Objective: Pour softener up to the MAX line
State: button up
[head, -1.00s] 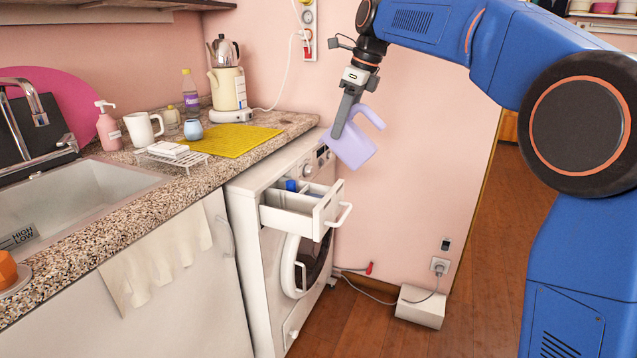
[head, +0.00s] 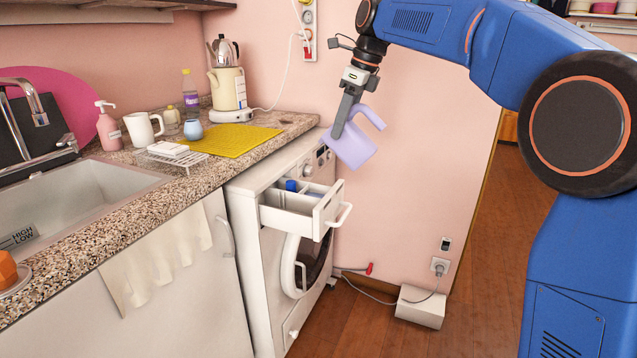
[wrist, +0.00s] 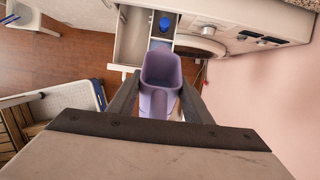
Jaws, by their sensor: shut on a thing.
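A lilac jug (head: 352,148) is held in my gripper (head: 343,128), tilted, above and slightly right of the open washing machine drawer. In the wrist view the jug (wrist: 160,83) sits between the two fingers of my gripper (wrist: 155,100), its open mouth facing the drawer. The white detergent drawer (head: 325,212) is pulled out of the washing machine (head: 258,200). The drawer (wrist: 130,38) has compartments, one with a blue part (wrist: 164,24). No liquid stream shows, and the MAX line and softener level cannot be made out.
The granite counter (head: 215,180) left of the machine holds a yellow mat (head: 232,140), a white rack (head: 172,157), a mug (head: 142,129) and a kettle (head: 228,88). A pink wall stands close behind the jug. A white box (head: 421,306) lies on the floor.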

aim_at(358, 129)
jog(key=shift+s+d+f+t+y, duration=0.25)
jog(key=shift+d+f+y, duration=0.3)
jog(key=shift+y, duration=0.35)
jog(key=shift+f+t+y, duration=0.25)
jog(key=shift+f+y, duration=0.3)
jog(key=shift+y, duration=0.05)
jog(key=shift+d+f+t+y, duration=0.35)
jog(key=shift+f+y, duration=0.25)
jog(key=shift+y, duration=0.2)
jog(key=shift+s+f+t+y, duration=0.1)
jog(key=shift+f+t+y, duration=0.15)
jog(key=shift+f+y, duration=0.45)
jog(key=shift+r, duration=0.1)
